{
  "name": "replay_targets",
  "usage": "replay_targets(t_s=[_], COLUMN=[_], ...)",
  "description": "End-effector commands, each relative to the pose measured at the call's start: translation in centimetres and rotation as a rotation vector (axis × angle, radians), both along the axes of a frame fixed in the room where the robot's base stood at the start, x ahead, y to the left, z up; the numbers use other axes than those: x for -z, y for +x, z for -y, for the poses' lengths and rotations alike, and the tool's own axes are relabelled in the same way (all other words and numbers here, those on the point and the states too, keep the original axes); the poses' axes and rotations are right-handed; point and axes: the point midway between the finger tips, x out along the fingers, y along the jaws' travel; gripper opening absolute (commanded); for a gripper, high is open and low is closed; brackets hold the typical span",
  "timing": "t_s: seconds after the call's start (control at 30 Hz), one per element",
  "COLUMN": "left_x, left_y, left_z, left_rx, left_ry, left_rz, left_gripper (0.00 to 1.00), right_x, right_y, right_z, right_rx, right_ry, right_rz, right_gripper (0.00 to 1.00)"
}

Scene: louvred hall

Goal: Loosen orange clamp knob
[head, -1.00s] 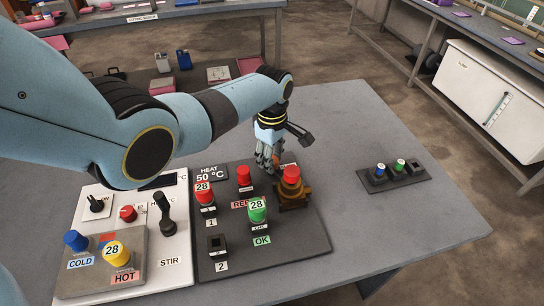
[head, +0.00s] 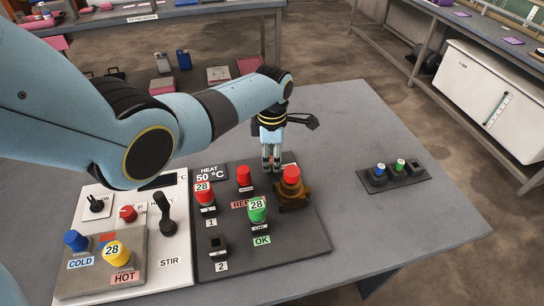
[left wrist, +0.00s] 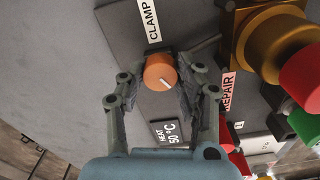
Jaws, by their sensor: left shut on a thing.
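The orange clamp knob (left wrist: 159,71) is a round cap with a white pointer line, in the left wrist view. It sits beside the white CLAMP label (left wrist: 150,20) on a dark panel. My left gripper (left wrist: 155,75) has one finger on each side of the knob and is shut on it. In the head view my left gripper (head: 271,165) points down at the back edge of the dark panel (head: 290,250), and hides the knob there. My right gripper is in neither view.
A white STIR panel (head: 172,240) lies to the left.

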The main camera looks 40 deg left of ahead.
Motion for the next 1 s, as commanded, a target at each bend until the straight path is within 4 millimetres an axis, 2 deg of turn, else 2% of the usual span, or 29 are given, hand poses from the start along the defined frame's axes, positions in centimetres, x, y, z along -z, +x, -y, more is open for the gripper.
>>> replay_targets(t_s=[0.47, 0.5, 0.67, 1.0], left_x=[-0.05, -0.05, -0.04, -0.33], left_y=[0.04, 0.05, 0.03, 0.07], left_z=[-0.08, -0.07, -0.04, -0.01], left_rx=[-0.017, -0.017, -0.016, -0.015], left_ry=[0.001, 0.001, 0.001, 0.000], left_rz=[0.000, 0.000, 0.001, 0.002], left_gripper=[0.02, 0.35, 0.56, 0.57], right_x=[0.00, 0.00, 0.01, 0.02], right_y=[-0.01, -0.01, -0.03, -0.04], right_z=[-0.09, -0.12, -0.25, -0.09], right_rx=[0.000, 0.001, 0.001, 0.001], right_ry=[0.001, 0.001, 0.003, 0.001], right_rz=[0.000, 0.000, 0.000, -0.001], right_gripper=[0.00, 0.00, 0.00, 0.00])
